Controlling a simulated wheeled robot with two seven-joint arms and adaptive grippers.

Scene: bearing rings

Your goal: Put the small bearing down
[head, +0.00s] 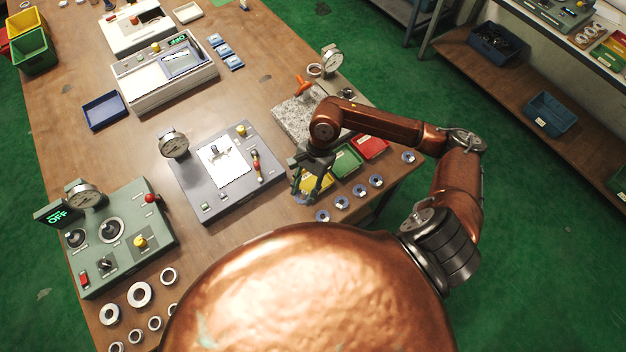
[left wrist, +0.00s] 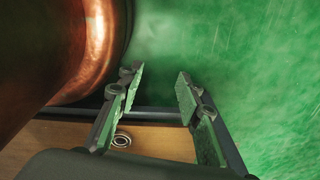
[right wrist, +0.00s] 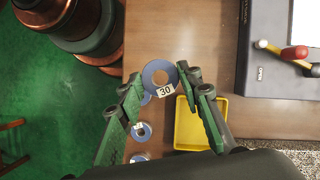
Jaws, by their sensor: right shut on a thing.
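The small bearing (right wrist: 149,71) is a blue ring with a white tag reading 30. My right gripper (right wrist: 158,88) is shut on it, with the ring between the fingertips above the table. In the head view the right gripper (head: 307,195) is over the table, beside the yellow tray (head: 318,180); the held ring is small and partly hidden there. In the right wrist view the yellow tray (right wrist: 187,128) lies just right of the bearing. My left gripper (left wrist: 158,85) is open and empty near the table edge; it does not show in the head view.
Several tagged blue rings, such as this one (head: 342,202), line the table's near edge. Green (head: 346,161) and red (head: 371,146) trays adjoin the yellow one. A grey gauge panel (head: 220,190) stands left of them. Several pale rings (head: 139,294) lie at the left front.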

